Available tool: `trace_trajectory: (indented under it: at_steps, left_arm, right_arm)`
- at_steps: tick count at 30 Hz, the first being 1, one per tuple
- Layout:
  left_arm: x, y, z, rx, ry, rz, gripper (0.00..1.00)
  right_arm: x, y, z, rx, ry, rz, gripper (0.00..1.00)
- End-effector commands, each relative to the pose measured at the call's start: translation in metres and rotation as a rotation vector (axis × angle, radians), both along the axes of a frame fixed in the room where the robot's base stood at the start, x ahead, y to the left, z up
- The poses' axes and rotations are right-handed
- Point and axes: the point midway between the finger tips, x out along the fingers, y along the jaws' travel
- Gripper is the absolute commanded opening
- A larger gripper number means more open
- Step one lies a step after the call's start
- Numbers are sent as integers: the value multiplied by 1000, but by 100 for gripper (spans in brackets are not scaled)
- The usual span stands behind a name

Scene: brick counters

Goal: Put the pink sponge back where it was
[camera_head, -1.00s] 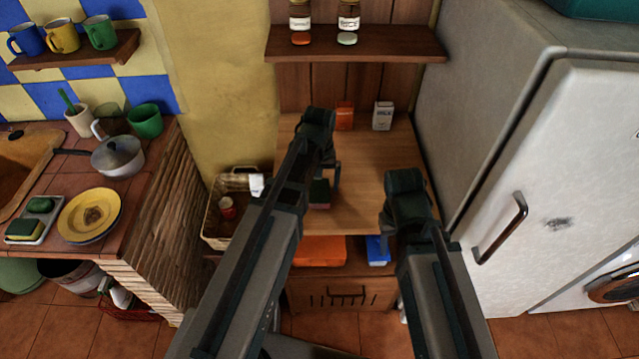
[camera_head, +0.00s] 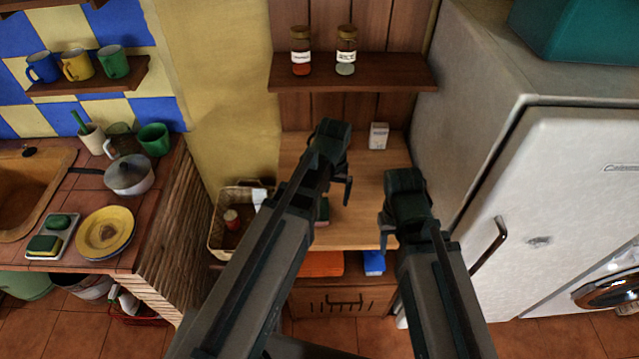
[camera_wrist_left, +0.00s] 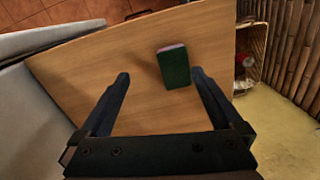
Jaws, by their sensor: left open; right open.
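The pink sponge (camera_wrist_left: 175,67) lies on the wooden table in the left wrist view. It shows a dark green top and a thin pink edge. In the head view a small part of it (camera_head: 323,210) shows beside my left arm, which hides the rest. My left gripper (camera_head: 342,186) is open and empty above the table. In the left wrist view its fingers (camera_wrist_left: 161,76) are apart, with the sponge beyond the right fingertip. My right gripper (camera_head: 386,226) is open and empty over the table's front right part.
A basket (camera_head: 215,232) stands left of the table (camera_head: 375,190). A white carton (camera_head: 378,136) stands at the table's back. A shelf (camera_head: 390,75) with two jars hangs above. The fridge (camera_head: 560,190) bounds the right. The left counter holds a tray (camera_head: 70,228) with a yellow-green sponge.

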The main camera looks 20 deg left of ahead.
Motion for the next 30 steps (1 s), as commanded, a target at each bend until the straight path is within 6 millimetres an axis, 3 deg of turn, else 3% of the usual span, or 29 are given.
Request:
trace_trajectory:
  at_steps: [1,3,6,9,19,25,30]
  left_arm:
    - [-31,-19,0,13,8,-90,100]
    - [-57,-37,0,31,19,-200,100]
    - [-86,-55,1,52,30,-331,100]
    - [-103,-64,1,67,38,-413,100]
    - [-108,-68,1,73,42,-448,100]
    - [-108,-68,-17,72,42,-446,100]
    - [-108,-68,-14,72,42,-445,100]
  right_arm:
    - [0,0,0,0,0,0,50]
    - [0,0,0,0,0,0,50]
    - [0,0,0,0,0,0,50]
    - [0,0,0,0,0,0,50]
    - [0,0,0,0,0,0,50]
    - [0,0,-18,0,0,-1,50]
    - [0,0,-15,0,0,-1,50]
